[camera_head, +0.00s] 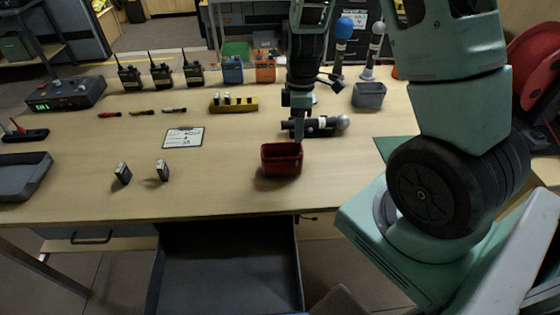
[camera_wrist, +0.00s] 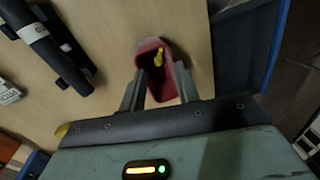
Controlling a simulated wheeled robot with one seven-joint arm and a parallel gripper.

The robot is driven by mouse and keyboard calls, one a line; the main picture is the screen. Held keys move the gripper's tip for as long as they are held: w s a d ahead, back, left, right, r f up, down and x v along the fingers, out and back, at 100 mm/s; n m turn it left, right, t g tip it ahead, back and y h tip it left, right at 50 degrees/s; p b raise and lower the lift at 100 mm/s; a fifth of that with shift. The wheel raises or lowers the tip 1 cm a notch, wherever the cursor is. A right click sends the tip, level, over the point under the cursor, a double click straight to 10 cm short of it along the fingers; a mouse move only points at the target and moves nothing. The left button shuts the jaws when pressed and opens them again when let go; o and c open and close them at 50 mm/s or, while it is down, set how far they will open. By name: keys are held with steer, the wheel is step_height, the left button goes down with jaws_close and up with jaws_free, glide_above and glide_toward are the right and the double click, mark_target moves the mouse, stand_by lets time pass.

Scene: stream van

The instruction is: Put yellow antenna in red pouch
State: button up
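The red pouch (camera_head: 281,159) stands on the table, right of the middle, with its opening up. In the wrist view the red pouch (camera_wrist: 171,85) lies beyond and between my fingers. A small yellow piece (camera_wrist: 158,57), which looks like the yellow antenna, is inside it against the dark interior; the head view does not show it. My gripper (camera_wrist: 158,82) is open, its two fingers apart with nothing held between them. In the head view my gripper (camera_head: 299,130) points down just above the pouch's back right side; whether it touches the pouch I cannot tell.
A dark cylinder with a white band (camera_head: 318,126) lies close behind my gripper. Two small dark blocks (camera_head: 162,169) stand at front left. An open drawer (camera_head: 228,270) is below the table edge.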

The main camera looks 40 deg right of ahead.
step_height(320, 180, up, 13)
steer(key=w+d, duration=0.1)
steer(key=w, duration=0.1)
steer(key=shift+d+b, duration=0.3)
steer(key=shift+d, duration=0.05)
